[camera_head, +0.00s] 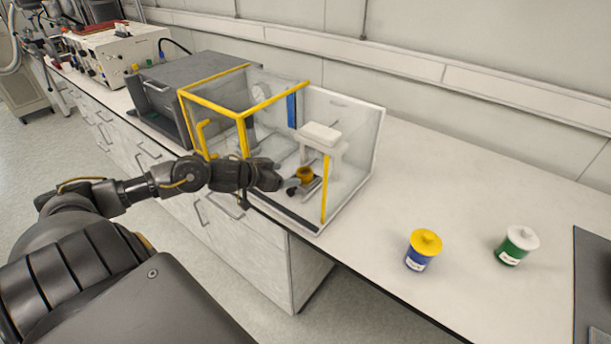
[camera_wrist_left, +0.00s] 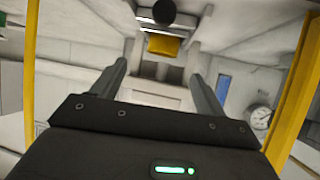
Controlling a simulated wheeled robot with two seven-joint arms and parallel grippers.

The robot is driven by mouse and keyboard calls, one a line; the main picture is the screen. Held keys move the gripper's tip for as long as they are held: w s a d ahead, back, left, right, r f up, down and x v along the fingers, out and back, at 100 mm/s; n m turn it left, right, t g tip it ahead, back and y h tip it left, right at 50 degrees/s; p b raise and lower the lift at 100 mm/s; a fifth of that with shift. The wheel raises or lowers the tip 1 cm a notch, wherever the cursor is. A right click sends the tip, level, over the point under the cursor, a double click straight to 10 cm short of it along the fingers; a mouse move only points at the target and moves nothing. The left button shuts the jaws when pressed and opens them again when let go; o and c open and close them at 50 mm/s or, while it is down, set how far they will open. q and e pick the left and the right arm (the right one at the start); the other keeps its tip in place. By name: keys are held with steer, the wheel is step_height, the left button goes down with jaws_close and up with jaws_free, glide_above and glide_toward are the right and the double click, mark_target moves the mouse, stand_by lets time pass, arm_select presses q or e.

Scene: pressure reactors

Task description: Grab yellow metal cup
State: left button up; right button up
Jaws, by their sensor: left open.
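The yellow metal cup (camera_head: 305,175) sits on a small stand inside the clear, yellow-framed enclosure. In the left wrist view the cup (camera_wrist_left: 163,46) shows beyond the fingertips, roughly centred between them. My left gripper (camera_head: 290,184) reaches into the enclosure from its open front, just left of the cup. In the wrist view its two fingers (camera_wrist_left: 158,74) are apart with nothing between them. The cup's lower part is partly hidden by the gripper in the head view. My right gripper is not in view.
The enclosure has yellow posts (camera_head: 326,188) close to my left arm and a white block-topped fixture (camera_head: 320,134) behind the cup. A gauge (camera_wrist_left: 260,117) shows in the wrist view. A blue-yellow jar (camera_head: 423,250) and a green-white jar (camera_head: 517,246) stand to the right on the bench.

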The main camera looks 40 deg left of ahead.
mark_target(308, 171)
arm_select(q)
steer(key=x, duration=0.3)
steer(key=shift+w, duration=0.15)
steer(key=shift+w+f, duration=0.1)
steer(key=shift+w, duration=0.3)
steer(key=p+x, duration=0.1)
steer(key=x, duration=0.2)
steer(key=shift+w+a+f, duration=0.1)
steer(key=shift+w+f, duration=0.05)
steer(key=shift+w, duration=0.15)
steer(key=shift+w+f, duration=0.25)
steer(key=shift+w, duration=0.1)
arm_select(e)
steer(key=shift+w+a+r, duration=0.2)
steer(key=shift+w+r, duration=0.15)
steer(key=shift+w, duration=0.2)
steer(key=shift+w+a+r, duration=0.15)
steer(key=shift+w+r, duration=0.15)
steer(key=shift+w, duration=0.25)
arm_select(q)
steer(key=c, duration=1.2)
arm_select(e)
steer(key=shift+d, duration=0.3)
arm_select(q)
steer(key=shift+o, duration=0.2)
steer(key=shift+r, duration=0.2)
